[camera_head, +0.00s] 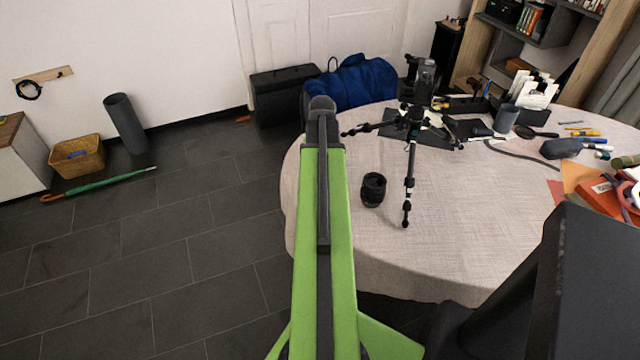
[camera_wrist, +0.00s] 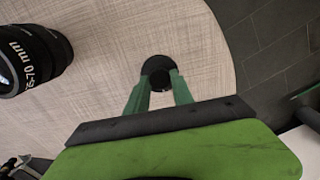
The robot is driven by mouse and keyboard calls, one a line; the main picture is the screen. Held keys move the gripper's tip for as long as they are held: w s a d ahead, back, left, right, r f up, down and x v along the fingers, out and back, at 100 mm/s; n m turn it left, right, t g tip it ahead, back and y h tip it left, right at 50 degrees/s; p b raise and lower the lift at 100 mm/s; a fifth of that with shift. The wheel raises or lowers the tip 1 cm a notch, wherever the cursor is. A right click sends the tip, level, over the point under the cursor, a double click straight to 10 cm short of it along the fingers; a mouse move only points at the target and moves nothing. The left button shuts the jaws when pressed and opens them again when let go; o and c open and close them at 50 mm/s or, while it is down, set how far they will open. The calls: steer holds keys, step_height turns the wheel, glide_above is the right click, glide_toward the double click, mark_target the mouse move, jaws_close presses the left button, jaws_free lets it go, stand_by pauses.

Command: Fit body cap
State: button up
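My gripper (camera_wrist: 159,84) shows in the wrist view as two green fingers closed on a black round cap (camera_wrist: 157,65). The cap is held at the fingertips, over the pale tabletop; its gap to the cloth is hard to judge. In the head view a grey rounded shape shows at the far end of my green arm, and the fingers are hidden there. A dark camera (camera_head: 426,75) sits on top of a small black tripod (camera_head: 410,165) standing on the table.
The round table (camera_head: 460,250) has a light cloth; its left and front parts are mostly clear. A grey cup (camera_head: 507,118), a dark pouch (camera_head: 561,148) and papers crowd its right side. A blue bag (camera_head: 352,82) and a black case (camera_head: 283,95) lie behind it.

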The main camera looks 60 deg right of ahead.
jaws_close()
